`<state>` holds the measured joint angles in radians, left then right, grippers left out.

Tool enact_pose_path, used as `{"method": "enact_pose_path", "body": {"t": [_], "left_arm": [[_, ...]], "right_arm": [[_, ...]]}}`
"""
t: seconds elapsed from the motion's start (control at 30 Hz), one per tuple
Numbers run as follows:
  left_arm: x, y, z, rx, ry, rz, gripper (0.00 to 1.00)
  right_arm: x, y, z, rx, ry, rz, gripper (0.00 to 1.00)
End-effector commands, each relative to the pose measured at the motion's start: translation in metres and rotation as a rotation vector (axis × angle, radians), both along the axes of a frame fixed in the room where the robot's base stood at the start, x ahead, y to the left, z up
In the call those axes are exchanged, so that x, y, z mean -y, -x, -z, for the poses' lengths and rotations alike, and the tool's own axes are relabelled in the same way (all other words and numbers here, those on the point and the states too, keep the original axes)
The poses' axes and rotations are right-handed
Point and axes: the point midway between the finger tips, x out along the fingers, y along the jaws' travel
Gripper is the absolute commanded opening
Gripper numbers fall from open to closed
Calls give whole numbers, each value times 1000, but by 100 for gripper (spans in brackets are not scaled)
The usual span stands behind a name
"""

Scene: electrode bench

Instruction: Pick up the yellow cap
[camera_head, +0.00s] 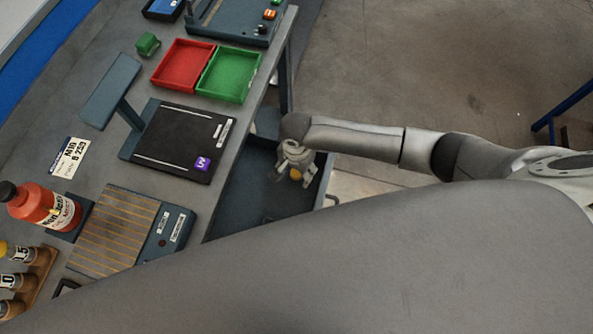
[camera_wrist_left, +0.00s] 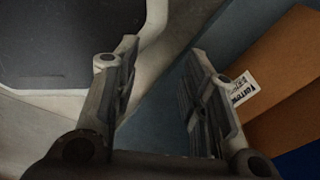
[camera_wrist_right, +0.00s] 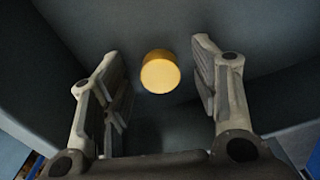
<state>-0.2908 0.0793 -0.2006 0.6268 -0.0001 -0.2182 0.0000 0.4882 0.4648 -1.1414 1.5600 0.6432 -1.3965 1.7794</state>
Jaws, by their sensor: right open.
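The yellow cap (camera_head: 295,175) is in the dark open drawer (camera_head: 235,205) below the bench edge. It shows whole in the right wrist view (camera_wrist_right: 160,72), with its round top towards the camera. My right gripper (camera_head: 293,168) is over the drawer, partly covering the cap in the head view. In its wrist view the right gripper (camera_wrist_right: 155,65) is open, with a finger on each side of the cap and clear space on both sides. My left gripper (camera_wrist_left: 163,50) is open and empty in its wrist view. It does not show in the head view.
The bench holds a red tray (camera_head: 165,70), a green tray (camera_head: 228,98), a black-topped device (camera_head: 165,145), a slatted plate (camera_head: 115,230), a red bottle (camera_head: 35,205) and a vial rack (camera_head: 38,270). Drawer walls surround the right gripper. An orange-brown box (camera_wrist_left: 285,75) is near the left gripper.

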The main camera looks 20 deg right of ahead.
Motion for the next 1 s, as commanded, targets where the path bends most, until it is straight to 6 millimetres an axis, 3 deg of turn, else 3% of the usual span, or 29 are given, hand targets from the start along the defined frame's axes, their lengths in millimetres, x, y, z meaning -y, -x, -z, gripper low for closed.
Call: {"method": "enact_pose_path", "body": {"t": [0.07, 0.33, 0.77, 1.0], "left_arm": [[0, 6, 0, -9, -1, 0, 40], [-1, 17, 1, -25, -2, 0, 40], [-1, 13, 1, -21, -3, 0, 40], [-1, 10, -3, -16, -2, -1, 40]], "right_arm": [[0, 0, 0, 0, 0, 0, 56], [0, 0, 0, 0, 0, 0, 22], [0, 0, -3, 0, 0, 0, 21], [-1, -1, -28, 1, -2, 0, 21]]}}
